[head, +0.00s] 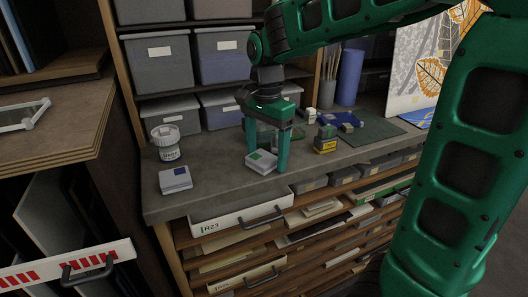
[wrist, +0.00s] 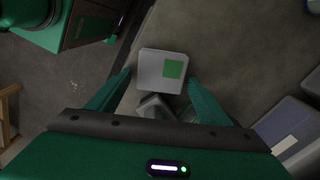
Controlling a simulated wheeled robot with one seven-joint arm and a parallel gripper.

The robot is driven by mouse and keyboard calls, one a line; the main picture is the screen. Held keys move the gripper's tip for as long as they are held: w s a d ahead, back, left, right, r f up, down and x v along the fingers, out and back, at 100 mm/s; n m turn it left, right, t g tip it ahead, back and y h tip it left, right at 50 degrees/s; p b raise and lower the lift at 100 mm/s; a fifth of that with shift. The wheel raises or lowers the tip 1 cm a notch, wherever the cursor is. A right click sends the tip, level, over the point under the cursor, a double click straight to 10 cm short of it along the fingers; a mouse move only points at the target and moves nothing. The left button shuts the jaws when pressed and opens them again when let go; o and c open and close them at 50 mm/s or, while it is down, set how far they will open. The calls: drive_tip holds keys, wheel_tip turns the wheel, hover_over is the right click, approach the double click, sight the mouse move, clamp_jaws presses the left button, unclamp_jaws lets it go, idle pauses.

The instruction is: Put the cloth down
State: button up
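A pale, flat square pad with a green patch (head: 260,164) appears to lie on the counter near its front edge; it also shows in the wrist view (wrist: 158,80). It may be the folded cloth, but its material is not clear. My gripper (head: 267,160) points down over the counter, its fingers apart on either side of the pad. In the wrist view my fingertips (wrist: 160,76) flank the pad, with a narrow gap on the left side. A grey shape (wrist: 154,106) beside the pad is partly hidden and unclear.
A yellow-and-dark box (head: 326,141) stands right of my gripper, near a dark green mat (head: 372,129). Grey bins (head: 157,64) fill shelves behind. Bare counter (head: 216,170) lies between the pads.

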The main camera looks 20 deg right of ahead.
sight(266, 154)
wheel_tip(266, 154, up, 12)
drive_tip(key=s+d+f+n, duration=0.3)
drive_tip(key=s+d+f, duration=0.4)
drive_tip(key=s, duration=0.5)
drive_tip(key=s+d+f+n, duration=0.4)
drive_tip(key=s+d+f, duration=0.4)
drive_tip(key=s+f, duration=0.2)
drive_tip(key=shift+s+d+f, duration=0.2)
drive_tip(key=shift+s+d, duration=0.1)
drive_tip(key=shift+s, duration=0.6)
drive_tip(key=shift+w, duration=0.1)
drive_tip(key=shift+w+f, duration=0.2)
drive_tip(key=shift+w, duration=0.3)
drive_tip(key=shift+o, duration=0.6)
